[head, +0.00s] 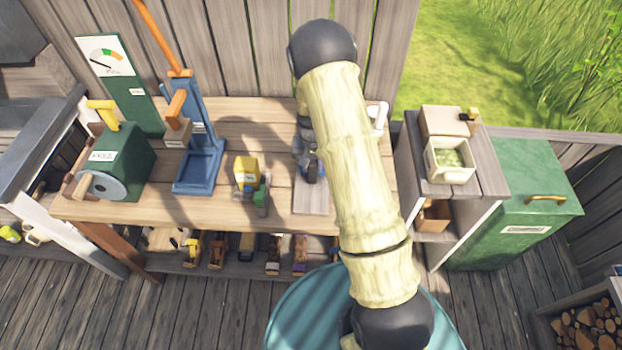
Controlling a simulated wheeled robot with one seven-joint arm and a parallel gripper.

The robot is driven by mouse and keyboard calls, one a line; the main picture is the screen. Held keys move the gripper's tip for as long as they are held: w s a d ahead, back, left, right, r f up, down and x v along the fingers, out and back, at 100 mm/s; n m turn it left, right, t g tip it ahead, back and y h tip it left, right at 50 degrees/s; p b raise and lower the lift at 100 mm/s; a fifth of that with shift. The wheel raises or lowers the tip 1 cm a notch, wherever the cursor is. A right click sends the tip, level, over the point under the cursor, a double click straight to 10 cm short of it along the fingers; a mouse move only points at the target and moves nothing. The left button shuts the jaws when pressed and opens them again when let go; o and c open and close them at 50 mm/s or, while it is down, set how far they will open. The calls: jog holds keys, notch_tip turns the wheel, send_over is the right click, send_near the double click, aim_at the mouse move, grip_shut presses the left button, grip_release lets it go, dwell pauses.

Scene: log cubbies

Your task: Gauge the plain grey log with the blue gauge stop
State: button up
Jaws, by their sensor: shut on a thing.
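My arm crosses the middle of the head view and hides part of the workbench (120,209). My gripper (311,172) points down at the bench, just left of the arm, over a pale board (312,202). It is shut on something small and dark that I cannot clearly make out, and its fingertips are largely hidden. I cannot pick out the plain grey log or the blue gauge stop with certainty. A tall blue stand (198,172) with an orange handle is on the bench to the left.
A green drum-like machine (125,160) and a yellow-and-green device (247,177) stand on the bench. Several small items line the shelf below. At right are a side cabinet (485,185) with boxes, a green chest (525,190) and a log rack (590,330).

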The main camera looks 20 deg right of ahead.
jog(key=shift+w, duration=0.2)
jog(key=shift+w+d, duration=0.25)
jog(key=shift+w, duration=0.55)
dwell(0.8)
jog(key=o, duration=0.9)
notch_tip(320, 180, up, 8)
jog(key=p, duration=0.5)
jog(key=shift+r, duration=0.1)
